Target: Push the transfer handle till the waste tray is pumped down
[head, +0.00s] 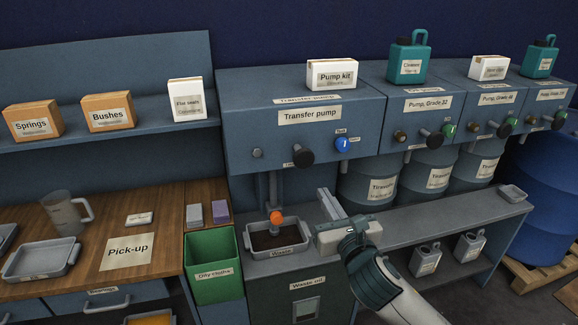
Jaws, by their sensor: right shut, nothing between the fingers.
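The blue transfer pump housing (260,125) carries a black knob (301,155) and a blue round control (343,145) on its front. Below it, a grey stem ends near an orange ball (277,217) over the waste tray (252,254). Which of these is the transfer handle is not labelled legibly. The grey tray holds dark waste (270,241); its exact level is hard to judge. My right gripper (324,200) is shut and empty, to the right of the orange ball and apart from it, below the pump front. My left gripper is not in view.
A green oily cloths bin (214,274) stands left of the tray, beside the wooden bench (160,245). The waste oil cabinet (290,294) is below the tray. Drums (368,186) stand on the right behind a grey shelf (420,219), which has free room.

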